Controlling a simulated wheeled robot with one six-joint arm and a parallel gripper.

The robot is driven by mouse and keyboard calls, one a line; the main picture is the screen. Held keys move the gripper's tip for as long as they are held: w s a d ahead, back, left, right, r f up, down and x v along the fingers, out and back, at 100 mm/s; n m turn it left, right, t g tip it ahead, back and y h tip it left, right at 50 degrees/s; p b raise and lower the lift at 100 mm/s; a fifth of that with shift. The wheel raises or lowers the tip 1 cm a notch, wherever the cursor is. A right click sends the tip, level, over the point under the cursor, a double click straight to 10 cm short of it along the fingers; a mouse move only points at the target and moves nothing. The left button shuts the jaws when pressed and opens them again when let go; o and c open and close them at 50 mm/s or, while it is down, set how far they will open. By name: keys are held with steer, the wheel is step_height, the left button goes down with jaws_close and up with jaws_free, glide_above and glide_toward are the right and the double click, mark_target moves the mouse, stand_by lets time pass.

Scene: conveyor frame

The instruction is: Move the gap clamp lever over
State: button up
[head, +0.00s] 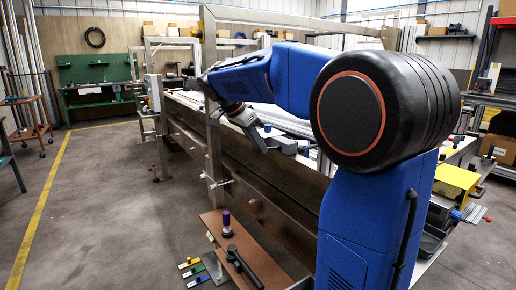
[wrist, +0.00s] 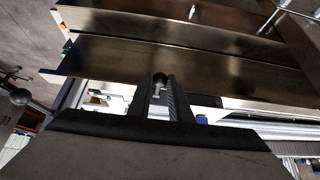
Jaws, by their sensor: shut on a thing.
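My gripper (head: 260,143) is at the top of the near side of the steel conveyor frame (head: 262,178). In the wrist view its two dark fingers (wrist: 161,86) point away from the camera and are shut on a dark rounded knob, which I take to be the gap clamp lever (wrist: 160,79). Only the knob and a small light piece below it show between the fingers; the rest of the lever is hidden. In the head view the lever cannot be made out at the gripper.
Another ball-ended handle (wrist: 18,97) shows at the left of the wrist view. A steel upright (head: 213,150) stands just left of my gripper. A brown bench (head: 262,255) with a black lever fixture (head: 241,262) is below. Open floor (head: 110,200) lies to the left.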

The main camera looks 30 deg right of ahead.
steer(key=shift+d+r, duration=0.1)
steer(key=shift+r, duration=0.5)
steer(key=shift+d+r, duration=0.25)
steer(key=shift+r, duration=0.2)
steer(key=shift+d+r, duration=0.2)
steer(key=shift+r, duration=0.35)
steer(key=shift+d+r, duration=0.15)
steer(key=shift+w+d+r, duration=0.1)
steer(key=shift+d+r, duration=0.45)
steer(key=shift+r, duration=0.1)
steer(key=shift+d, duration=0.1)
